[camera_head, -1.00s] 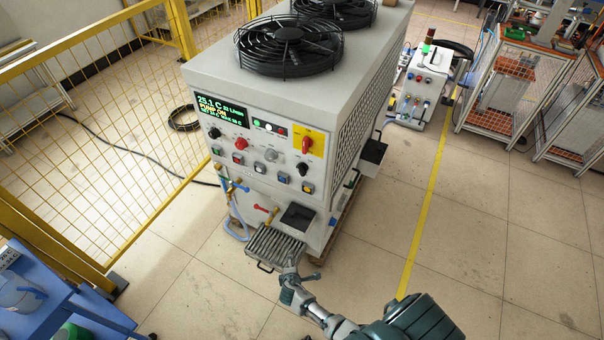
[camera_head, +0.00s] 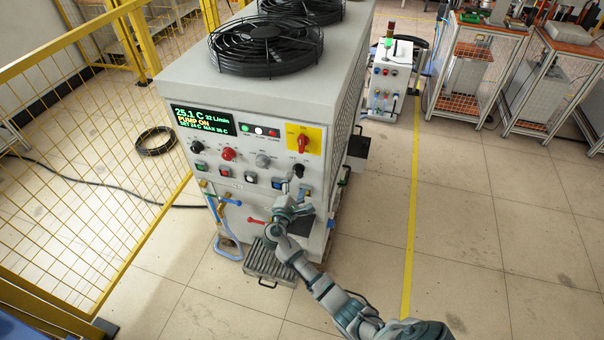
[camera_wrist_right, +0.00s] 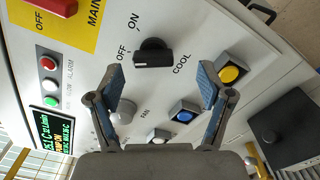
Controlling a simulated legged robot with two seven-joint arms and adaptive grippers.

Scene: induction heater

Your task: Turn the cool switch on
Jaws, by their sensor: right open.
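The cool switch (camera_head: 299,170) is a black rotary knob on the front panel of the white machine (camera_head: 262,80). It also shows in the right wrist view (camera_wrist_right: 153,54), near the printed words OFF, ON and COOL. My right gripper (camera_head: 287,188) is in front of the panel, just below and left of the knob in the head view. In the right wrist view its two fingers (camera_wrist_right: 162,82) are open and empty, with the knob ahead between their tips and apart from them. My left gripper is not in view.
A red main switch (camera_head: 304,141) on a yellow plate sits above the knob. Square buttons, including a yellow one (camera_wrist_right: 230,73) and a blue one (camera_wrist_right: 184,115), are close by. A slatted tray (camera_head: 262,268) juts out below.

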